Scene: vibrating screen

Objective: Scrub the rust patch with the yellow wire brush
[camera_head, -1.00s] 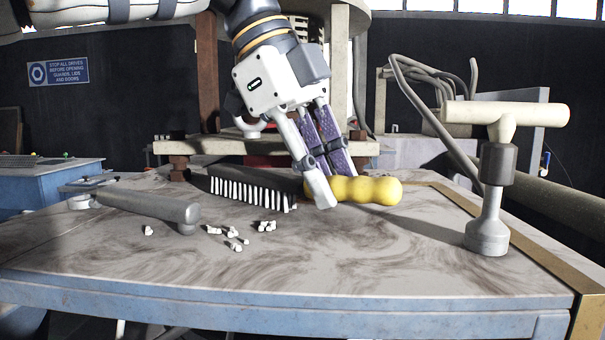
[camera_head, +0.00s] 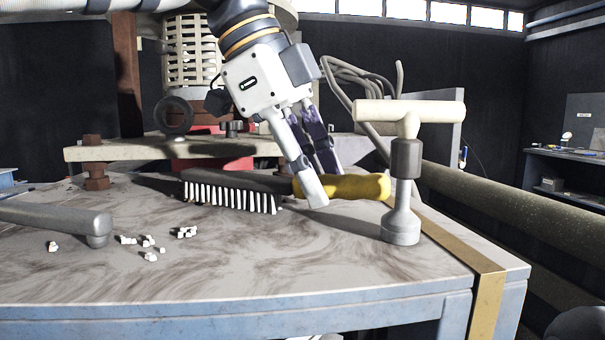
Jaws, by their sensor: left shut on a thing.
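The wire brush has a yellow handle (camera_head: 360,187) and a dark head with rows of pale bristles (camera_head: 230,197) pointing down. My left gripper (camera_head: 320,188) is shut on the handle near the head. The brush is about level, low over the stained table top; I cannot tell whether the bristles touch it. The handle's free end lies close beside the T-handled tool in the picture. The table top (camera_head: 230,265) has brown-grey streaks; no separate rust patch stands out clearly. My right gripper is not in view.
The T-handled tool (camera_head: 405,165) stands upright at the right. A grey-handled tool (camera_head: 60,218) lies at the left, with several white bits (camera_head: 148,242) nearby. A brass strip (camera_head: 485,290) edges the table's right side. The front middle is clear.

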